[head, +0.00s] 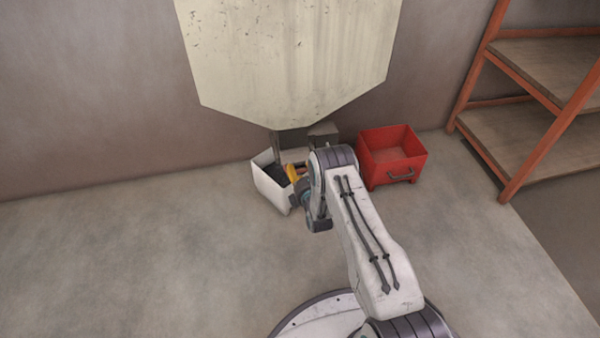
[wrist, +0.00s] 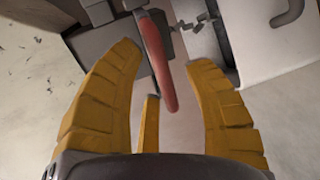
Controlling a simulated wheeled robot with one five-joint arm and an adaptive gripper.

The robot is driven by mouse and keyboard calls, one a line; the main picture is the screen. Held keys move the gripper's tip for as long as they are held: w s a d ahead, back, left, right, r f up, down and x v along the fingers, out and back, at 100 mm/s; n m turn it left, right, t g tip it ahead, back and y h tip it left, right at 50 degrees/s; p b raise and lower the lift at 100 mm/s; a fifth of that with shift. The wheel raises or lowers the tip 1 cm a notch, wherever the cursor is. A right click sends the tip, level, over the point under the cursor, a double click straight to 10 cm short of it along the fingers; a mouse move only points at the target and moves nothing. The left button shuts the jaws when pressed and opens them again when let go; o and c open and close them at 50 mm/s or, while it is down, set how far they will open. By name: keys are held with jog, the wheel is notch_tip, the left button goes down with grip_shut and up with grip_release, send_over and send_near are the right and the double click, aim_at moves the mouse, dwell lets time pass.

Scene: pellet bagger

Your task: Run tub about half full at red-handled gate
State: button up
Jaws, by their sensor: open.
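The white tub (head: 268,190) stands on the floor under the hopper's outlet. Its inside looks dark, and my gripper and arm hide part of it, so I cannot tell the fill level. My gripper (head: 294,173) is at the tub's right side, below the hopper. In the wrist view my gripper (wrist: 165,62) is open, its yellow fingers spread on either side of the red handle (wrist: 156,60). The handle lies between the fingers with gaps visible on both sides. The gate itself is mostly hidden in the head view.
The large cream hopper (head: 290,60) hangs above the tub. An orange-framed shelf (head: 540,90) is at the far right. The floor (head: 120,260) at the left is clear.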

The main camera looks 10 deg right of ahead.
jog(key=shift+w, duration=0.4)
grip_shut()
dwell(0.4)
